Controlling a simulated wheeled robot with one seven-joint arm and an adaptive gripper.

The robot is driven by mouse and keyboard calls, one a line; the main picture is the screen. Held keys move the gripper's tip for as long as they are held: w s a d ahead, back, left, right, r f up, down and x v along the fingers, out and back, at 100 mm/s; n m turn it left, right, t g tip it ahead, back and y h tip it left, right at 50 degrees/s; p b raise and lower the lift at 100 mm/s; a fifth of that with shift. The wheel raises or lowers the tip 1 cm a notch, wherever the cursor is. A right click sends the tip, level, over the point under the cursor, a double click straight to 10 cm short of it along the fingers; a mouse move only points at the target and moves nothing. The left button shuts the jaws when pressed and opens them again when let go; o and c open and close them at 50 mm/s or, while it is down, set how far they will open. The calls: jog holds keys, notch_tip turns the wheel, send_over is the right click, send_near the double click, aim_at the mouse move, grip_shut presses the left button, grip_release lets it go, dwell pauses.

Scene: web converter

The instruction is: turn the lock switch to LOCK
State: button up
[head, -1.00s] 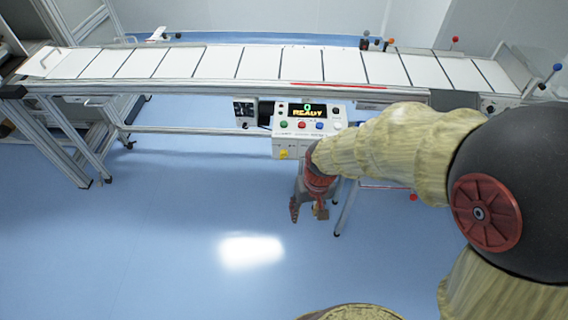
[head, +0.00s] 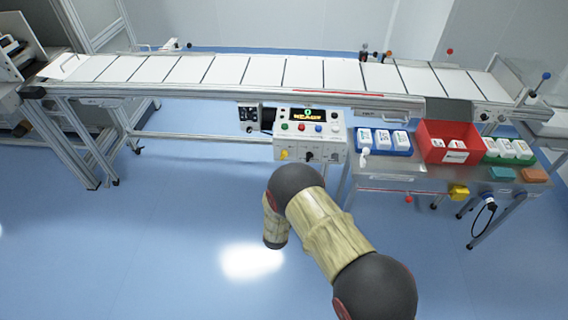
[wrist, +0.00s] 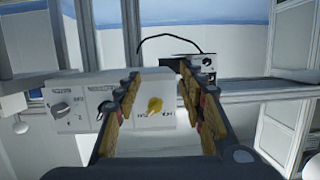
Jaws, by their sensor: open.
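The control box (head: 310,130) hangs under the conveyor's front edge. Its lower face has a yellow rotary switch (head: 284,154) at left and black knobs to its right. In the wrist view the yellow switch (wrist: 154,105) shows between my fingers, its handle slanted, with two black knobs (wrist: 61,109) to its left. Small labels flank the yellow switch, too blurred to read surely, so I cannot tell its setting or confirm which switch is the lock. My gripper (wrist: 159,78) is open and empty, its fingers either side of the yellow switch in the picture. In the head view my arm hides it.
The conveyor (head: 230,70) runs across above the box. A side table (head: 400,176) at right holds a blue tray (head: 403,152), a red bin (head: 428,129) and green-bin bottles (head: 505,148). The blue floor (head: 130,220) at left is clear.

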aim_at(284, 158)
notch_tip(284, 158, up, 7)
jog(key=w+d+t, duration=0.1)
jog(key=w+t, duration=0.1)
jog(key=t, duration=0.1)
jog(key=shift+h, duration=0.4)
jog(key=w+b, duration=0.2)
jog(key=w, duration=0.5)
jog(key=shift+d, duration=0.15)
jog(key=shift+c, duration=1.3)
